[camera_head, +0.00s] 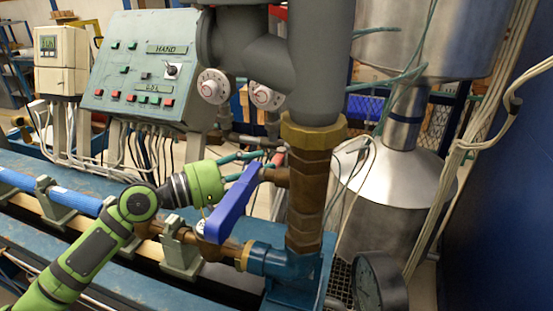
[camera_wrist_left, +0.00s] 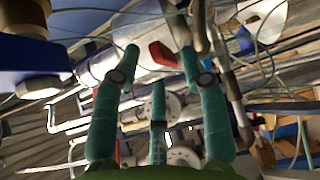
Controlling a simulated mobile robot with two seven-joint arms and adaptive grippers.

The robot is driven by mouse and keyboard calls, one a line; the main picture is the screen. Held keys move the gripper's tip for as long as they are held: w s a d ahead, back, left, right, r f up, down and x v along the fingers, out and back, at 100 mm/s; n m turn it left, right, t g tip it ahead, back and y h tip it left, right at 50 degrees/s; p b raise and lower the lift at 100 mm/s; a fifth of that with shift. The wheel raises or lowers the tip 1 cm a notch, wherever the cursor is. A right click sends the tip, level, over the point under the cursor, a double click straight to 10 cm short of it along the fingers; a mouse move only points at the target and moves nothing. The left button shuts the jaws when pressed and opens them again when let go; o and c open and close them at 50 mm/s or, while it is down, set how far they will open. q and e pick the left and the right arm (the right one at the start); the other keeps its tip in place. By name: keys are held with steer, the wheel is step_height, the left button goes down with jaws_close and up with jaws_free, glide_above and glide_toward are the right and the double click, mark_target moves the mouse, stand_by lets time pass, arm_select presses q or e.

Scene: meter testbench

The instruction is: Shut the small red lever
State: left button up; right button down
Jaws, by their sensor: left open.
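The small red lever (camera_head: 277,158) shows in the head view just past my left fingertips, beside the brown vertical pipe and mostly hidden. In the left wrist view the red lever (camera_wrist_left: 163,55) appears between the tips of my green fingers, near the right one. I cannot tell whether they touch. My left gripper (camera_head: 257,164) is open, with its fingers pointing right toward the lever; it also shows in the left wrist view (camera_wrist_left: 159,52). My right gripper is not in view.
A large blue lever (camera_head: 232,203) stands tilted just in front of my left gripper. The brown vertical pipe (camera_head: 306,200) rises to its right. Grey pipes and round dials (camera_head: 213,86) are above. A control panel (camera_head: 140,72) stands behind at the left.

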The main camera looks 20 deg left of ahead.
mark_target(277, 161)
arm_select(q)
steer(key=p+x, duration=0.1)
steer(key=x, duration=0.2)
steer(key=shift+w+d+r, duration=0.1)
steer(key=shift+r, duration=0.05)
steer(key=shift+w+d, duration=0.2)
steer(key=shift+d, duration=0.05)
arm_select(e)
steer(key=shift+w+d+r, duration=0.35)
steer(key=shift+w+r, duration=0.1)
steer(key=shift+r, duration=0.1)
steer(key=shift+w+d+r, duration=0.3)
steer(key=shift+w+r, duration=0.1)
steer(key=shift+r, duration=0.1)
arm_select(q)
steer(key=shift+a, duration=0.1)
jaws_close()
steer(key=shift+s, duration=0.1)
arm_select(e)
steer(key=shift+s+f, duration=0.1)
